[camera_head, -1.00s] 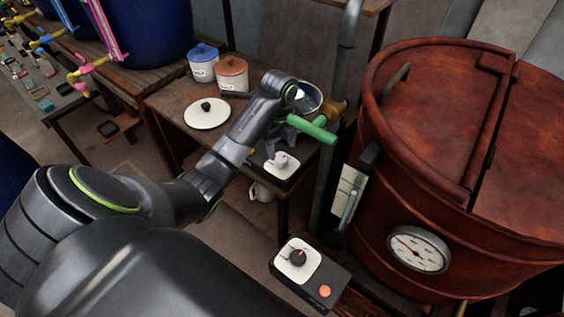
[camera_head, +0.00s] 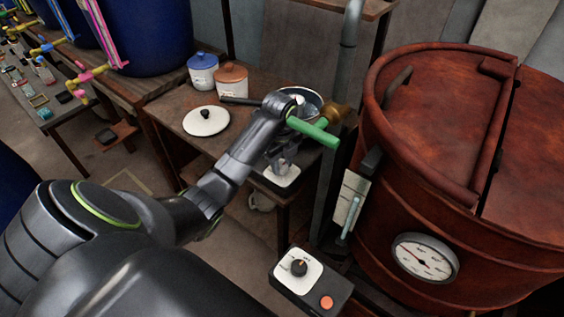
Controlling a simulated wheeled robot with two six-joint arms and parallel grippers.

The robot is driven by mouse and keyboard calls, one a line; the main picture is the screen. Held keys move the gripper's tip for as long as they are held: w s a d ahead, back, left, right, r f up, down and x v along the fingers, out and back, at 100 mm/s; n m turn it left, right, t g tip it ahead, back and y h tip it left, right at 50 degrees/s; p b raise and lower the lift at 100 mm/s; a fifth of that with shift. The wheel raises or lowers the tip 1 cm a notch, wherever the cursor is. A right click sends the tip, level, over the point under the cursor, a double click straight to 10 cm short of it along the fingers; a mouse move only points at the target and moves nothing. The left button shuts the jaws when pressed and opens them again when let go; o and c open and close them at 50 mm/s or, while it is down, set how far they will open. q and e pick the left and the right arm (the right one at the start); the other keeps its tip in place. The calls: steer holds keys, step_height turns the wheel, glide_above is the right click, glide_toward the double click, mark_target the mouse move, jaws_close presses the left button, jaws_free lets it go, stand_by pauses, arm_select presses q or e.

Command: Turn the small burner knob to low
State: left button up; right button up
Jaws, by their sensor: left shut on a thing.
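The small burner knob (camera_head: 284,170) sits on a white plate (camera_head: 284,180) on the front of the burner, at the edge of the wooden table. My left gripper (camera_head: 282,167) points down at it and is shut on the knob, its fingers hiding much of it. I cannot read the knob's setting. A pan (camera_head: 313,101) stands on the burner behind my wrist, partly hidden. My right gripper is not in view.
A green valve handle (camera_head: 313,132) juts close to my wrist. The red vat (camera_head: 420,150) with a dial gauge (camera_head: 425,258) stands at right. A second control box (camera_head: 314,288) with a black knob and orange button is in front. A white lid (camera_head: 206,126) and two jars lie behind left.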

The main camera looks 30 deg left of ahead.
arm_select(q)
steer(key=shift+r+n+p, duration=0.2)
steer(key=shift+n+p, duration=0.1)
steer(key=shift+p, duration=0.45)
steer(key=n+p, duration=0.7)
steer(key=p, duration=0.4)
steer(key=shift+r, duration=0.1)
steer(key=shift+n+p, duration=1.1)
steer(key=shift+n, duration=0.1)
steer(key=shift+f+n+p, duration=0.25)
steer(key=shift+n+p, duration=0.45)
steer(key=shift+n, duration=0.3)
steer(key=o, duration=1)
